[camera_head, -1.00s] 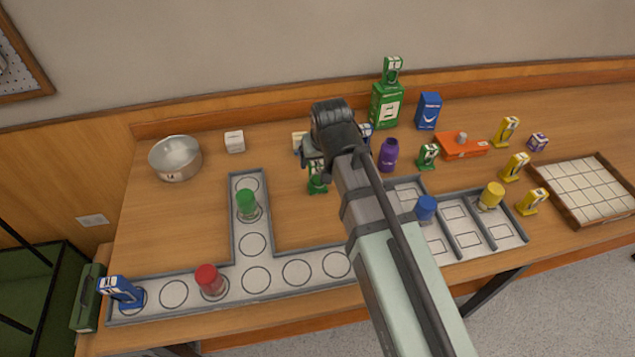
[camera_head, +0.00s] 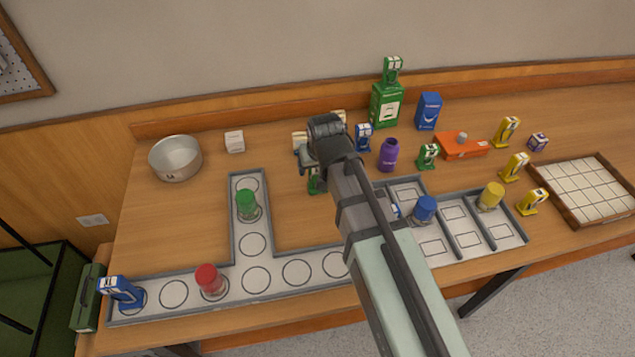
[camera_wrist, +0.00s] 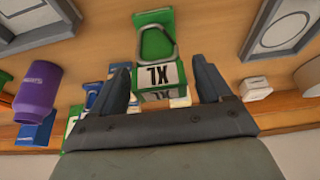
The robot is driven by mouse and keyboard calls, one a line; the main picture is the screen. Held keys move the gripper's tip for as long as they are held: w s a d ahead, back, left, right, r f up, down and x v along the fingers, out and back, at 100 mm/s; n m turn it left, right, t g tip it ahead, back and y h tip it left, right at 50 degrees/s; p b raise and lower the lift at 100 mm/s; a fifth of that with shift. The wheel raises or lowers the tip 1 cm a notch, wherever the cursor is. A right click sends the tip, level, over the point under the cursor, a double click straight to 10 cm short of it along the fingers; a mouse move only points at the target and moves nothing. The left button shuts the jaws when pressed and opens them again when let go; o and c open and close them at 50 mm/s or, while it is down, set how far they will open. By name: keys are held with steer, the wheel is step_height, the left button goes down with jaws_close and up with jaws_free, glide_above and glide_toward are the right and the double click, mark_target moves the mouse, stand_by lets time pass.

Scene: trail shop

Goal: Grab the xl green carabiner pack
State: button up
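The XL green carabiner pack (camera_wrist: 158,72) shows in the wrist view with a white "XL" label and a grey carabiner loop on its green card. It stands between the two fingers of my gripper (camera_wrist: 163,85), which are spread with space on both sides of it. In the head view my gripper (camera_head: 306,158) is mostly hidden behind my arm, and only a sliver of a green pack (camera_head: 314,183) shows below it. Other green packs stand on the tall green box (camera_head: 392,70) and on the table (camera_head: 428,156).
A purple bottle (camera_head: 388,155), a blue pack (camera_head: 363,137) and a blue box (camera_head: 428,112) stand right of my gripper. A grey tray (camera_head: 262,208) with green and red capped jars lies in front. A metal bowl (camera_head: 175,158) and white cube (camera_head: 234,141) stand left.

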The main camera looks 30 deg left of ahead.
steer(key=c, duration=1.3)
steer(key=shift+r, duration=0.1)
